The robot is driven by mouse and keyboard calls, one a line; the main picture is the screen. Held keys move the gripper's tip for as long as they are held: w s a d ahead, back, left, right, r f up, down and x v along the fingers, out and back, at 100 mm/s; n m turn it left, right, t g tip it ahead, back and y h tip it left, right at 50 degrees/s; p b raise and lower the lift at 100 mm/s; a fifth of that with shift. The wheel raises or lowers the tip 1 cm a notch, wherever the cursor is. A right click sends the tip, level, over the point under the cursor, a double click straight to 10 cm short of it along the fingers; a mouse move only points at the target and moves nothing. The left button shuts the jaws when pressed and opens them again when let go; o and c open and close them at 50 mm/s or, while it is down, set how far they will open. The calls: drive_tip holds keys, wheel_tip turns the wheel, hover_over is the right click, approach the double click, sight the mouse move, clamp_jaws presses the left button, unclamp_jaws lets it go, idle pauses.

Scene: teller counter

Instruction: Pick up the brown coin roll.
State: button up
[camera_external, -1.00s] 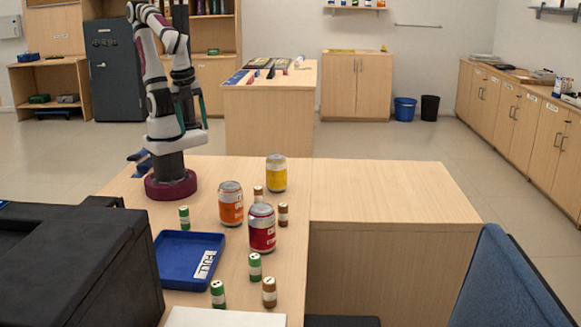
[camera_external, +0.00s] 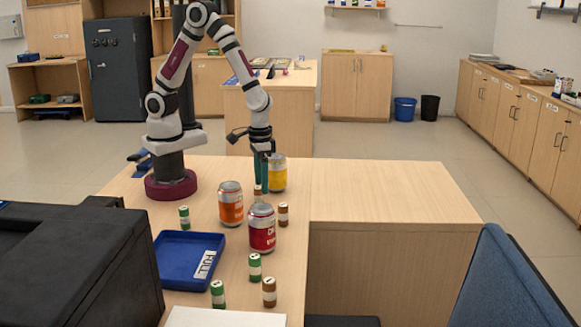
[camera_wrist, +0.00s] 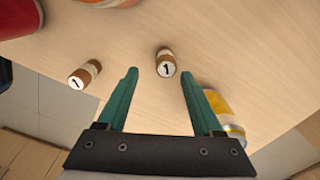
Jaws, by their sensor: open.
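Several brown coin rolls with a white band stand on the counter. One brown roll (camera_external: 257,194) is beside the yellow can and partly hidden. In the wrist view this brown roll (camera_wrist: 166,63) shows ahead of my gripper, between the lines of the two fingers. A second brown roll (camera_external: 283,214) stands to its right; it shows at left in the wrist view (camera_wrist: 85,74). A third brown roll (camera_external: 269,291) stands near the front. My gripper (camera_external: 262,188) points down above the counter by the first roll. Its green fingers (camera_wrist: 157,88) are open and empty.
A yellow can (camera_external: 278,174), an orange can (camera_external: 231,205) and a red can (camera_external: 262,229) stand close around the rolls. Green rolls (camera_external: 184,217) and a blue tray (camera_external: 164,269) are nearer the front. The counter's right wing (camera_external: 385,188) is clear.

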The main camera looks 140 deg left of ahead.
sight(258, 188)
drive_tip(key=f, duration=0.3)
drive_tip(key=s+f, duration=0.1)
drive_tip(key=shift+d+f, duration=0.25)
drive_tip(key=shift+f, duration=0.55)
clamp_jaws()
